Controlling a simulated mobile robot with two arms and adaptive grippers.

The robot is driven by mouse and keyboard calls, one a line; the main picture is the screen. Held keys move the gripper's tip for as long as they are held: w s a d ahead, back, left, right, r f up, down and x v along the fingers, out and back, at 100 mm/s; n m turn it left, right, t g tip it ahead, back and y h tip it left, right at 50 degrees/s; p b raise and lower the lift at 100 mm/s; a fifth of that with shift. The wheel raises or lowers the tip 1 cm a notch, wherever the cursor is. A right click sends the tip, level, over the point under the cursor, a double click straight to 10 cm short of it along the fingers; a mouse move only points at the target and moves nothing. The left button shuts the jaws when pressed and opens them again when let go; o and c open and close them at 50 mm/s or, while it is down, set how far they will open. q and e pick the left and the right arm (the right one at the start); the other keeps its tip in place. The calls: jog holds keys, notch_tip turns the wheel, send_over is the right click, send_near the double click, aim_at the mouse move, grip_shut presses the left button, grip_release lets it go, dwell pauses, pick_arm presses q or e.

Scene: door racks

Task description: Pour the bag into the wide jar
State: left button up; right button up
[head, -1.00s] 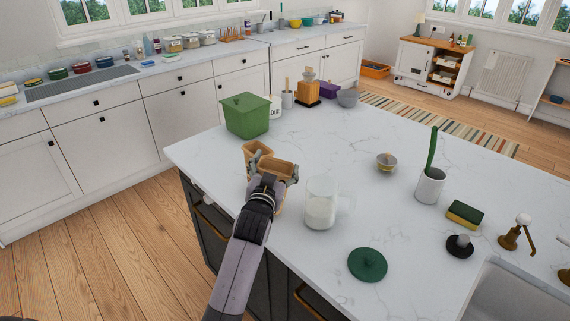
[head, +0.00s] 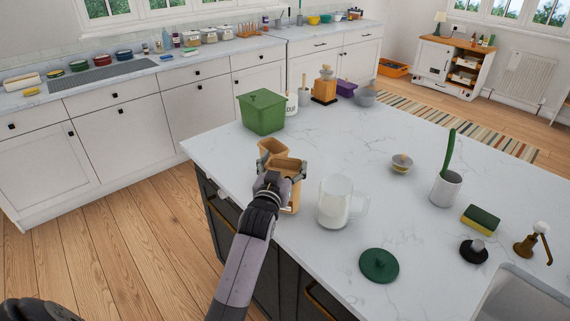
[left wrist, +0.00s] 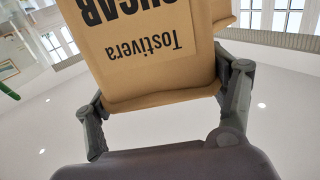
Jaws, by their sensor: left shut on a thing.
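My left gripper (head: 273,178) is shut on a brown paper sugar bag (head: 288,191), above the near-left part of the island. The bag looks nearly upright, with its open top facing up. In the left wrist view the bag (left wrist: 150,60) sits between both fingers, with the printing upside down. A second brown paper shape (head: 269,149) shows just behind; I cannot tell if it is a flap or another bag. A clear glass jar (head: 336,203) with a handle-like shape at its right stands right of the bag, partly filled with white.
A dark green round lid (head: 379,265) lies in front of the jar. A green lidded box (head: 262,112) stands behind the bag. A small bowl (head: 402,164), a white pot (head: 446,189) and a sponge (head: 480,219) are to the right. The counter between them is clear.

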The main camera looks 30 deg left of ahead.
jog(key=shift+r, duration=0.1)
dwell(0.4)
notch_tip(320, 180, up, 5)
jog(key=p, duration=0.4)
jog(key=shift+p, duration=0.4)
jog(key=shift+f, duration=0.2)
